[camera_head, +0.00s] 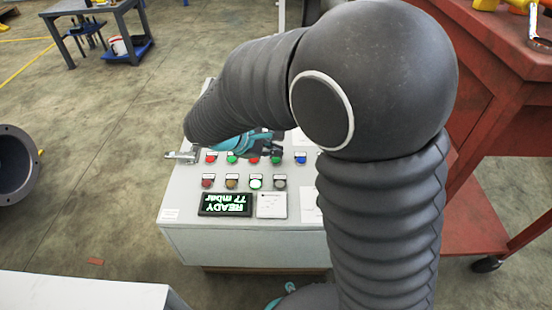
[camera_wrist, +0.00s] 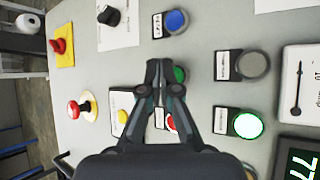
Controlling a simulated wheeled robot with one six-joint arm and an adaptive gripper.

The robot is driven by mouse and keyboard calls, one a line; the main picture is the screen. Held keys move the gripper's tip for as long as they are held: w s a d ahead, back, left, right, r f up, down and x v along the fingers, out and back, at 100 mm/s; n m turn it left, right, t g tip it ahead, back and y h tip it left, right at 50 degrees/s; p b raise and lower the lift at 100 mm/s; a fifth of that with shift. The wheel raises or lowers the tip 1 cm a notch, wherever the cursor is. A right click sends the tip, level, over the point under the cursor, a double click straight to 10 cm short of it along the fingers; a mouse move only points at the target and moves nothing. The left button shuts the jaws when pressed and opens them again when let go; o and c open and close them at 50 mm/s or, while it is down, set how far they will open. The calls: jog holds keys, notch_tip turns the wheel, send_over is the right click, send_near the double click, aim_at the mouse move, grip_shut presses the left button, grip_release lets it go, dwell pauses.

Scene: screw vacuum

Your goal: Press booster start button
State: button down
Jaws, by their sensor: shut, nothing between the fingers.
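The grey control panel (camera_head: 185,215) carries two rows of small labelled buttons; the label text is too small to read. In the wrist view my gripper (camera_wrist: 157,65) is shut and empty, its fingertips over or just beside a green button (camera_wrist: 180,75), which they partly cover. I cannot tell if they touch it. In the head view that green button (camera_head: 276,160) sits in the upper row, left of a blue button (camera_head: 299,157); the blue one also shows in the wrist view (camera_wrist: 176,21).
Near the fingers are a red button (camera_wrist: 173,123), a grey button (camera_wrist: 252,65), a lit green button (camera_wrist: 247,125) and a red mushroom knob (camera_wrist: 80,108). The display (camera_head: 225,204) reads READY 77 mbar, upside down. A red workbench (camera_head: 490,60) stands right.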

aim_at(274, 161)
jog(key=shift+f, duration=0.15)
jog(key=shift+f+b, duration=0.25)
jog(key=shift+b, duration=0.05)
jog(key=shift+f+b, duration=0.3)
jog(key=shift+f, duration=0.15)
dwell(0.8)
jog(key=shift+r, duration=0.1)
dwell(0.4)
jog(key=shift+r+p, duration=0.7)
jog(key=shift+r, duration=0.05)
jog(key=shift+r+p, duration=2)
jog(key=shift+r, duration=0.55)
